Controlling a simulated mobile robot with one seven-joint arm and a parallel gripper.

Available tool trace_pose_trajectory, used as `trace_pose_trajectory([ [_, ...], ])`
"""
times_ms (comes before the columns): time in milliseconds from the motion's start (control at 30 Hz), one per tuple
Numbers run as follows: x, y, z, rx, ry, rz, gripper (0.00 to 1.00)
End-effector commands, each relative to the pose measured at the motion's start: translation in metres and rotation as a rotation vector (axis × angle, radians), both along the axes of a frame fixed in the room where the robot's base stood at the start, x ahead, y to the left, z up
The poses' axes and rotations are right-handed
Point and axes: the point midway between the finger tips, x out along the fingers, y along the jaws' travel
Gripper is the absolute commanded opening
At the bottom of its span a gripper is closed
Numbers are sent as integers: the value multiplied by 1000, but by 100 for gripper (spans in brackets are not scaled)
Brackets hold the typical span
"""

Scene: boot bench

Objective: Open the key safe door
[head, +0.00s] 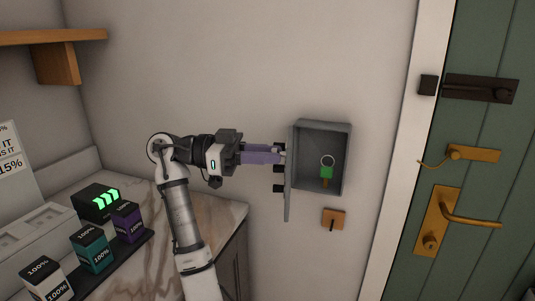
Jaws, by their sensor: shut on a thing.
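The key safe (341,150) is a grey box on the wall at the centre right. Its door (287,205) stands swung open on the left side, seen nearly edge-on. Inside the box hangs a key ring with a green tag (326,172). My gripper (281,154) has purple fingers that reach from the left to the outer face of the door. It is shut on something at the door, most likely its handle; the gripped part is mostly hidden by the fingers.
A wooden hook block (333,219) is on the wall below the safe. A green door (480,150) with brass handles stands at the right. A marble counter (215,216) with several small boxes is at lower left. A wooden shelf (50,36) juts out above.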

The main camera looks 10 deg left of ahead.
Motion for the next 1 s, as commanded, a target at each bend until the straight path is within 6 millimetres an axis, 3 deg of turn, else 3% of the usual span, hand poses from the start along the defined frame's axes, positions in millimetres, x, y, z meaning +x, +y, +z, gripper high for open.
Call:
trace_pose_trajectory([
  [800, 2, 3, 0, 1, 0, -72, 0],
  [833, 2, 3, 0, 1, 0, -72, 25],
  [967, 2, 3, 0, 1, 0, -72, 42],
  [1000, 2, 3, 0, 1, 0, -72, 42],
])
